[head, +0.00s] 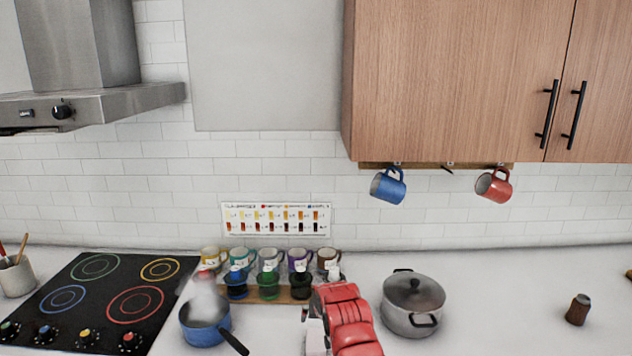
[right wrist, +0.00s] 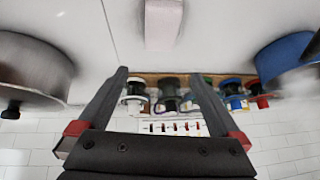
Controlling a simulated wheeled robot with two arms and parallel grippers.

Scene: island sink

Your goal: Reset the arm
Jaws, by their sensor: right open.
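My right arm (head: 345,320) shows red at the bottom middle of the head view, over the counter. In the right wrist view my right gripper (right wrist: 159,74) has its two dark fingers spread apart, with nothing held between them. Beyond the fingers is the wooden rack (right wrist: 205,77) with small coloured containers, seen upside down. In the head view the rack (head: 252,297) lies just left of and behind the arm. My left gripper is in neither view.
A grey lidded pot (head: 411,306) stands right of the arm. A blue saucepan (head: 204,322) stands left of it, beside the black cooktop (head: 105,296). Blue (head: 388,187) and red (head: 493,186) mugs hang under the cabinet (head: 450,75). Counter at right is mostly clear.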

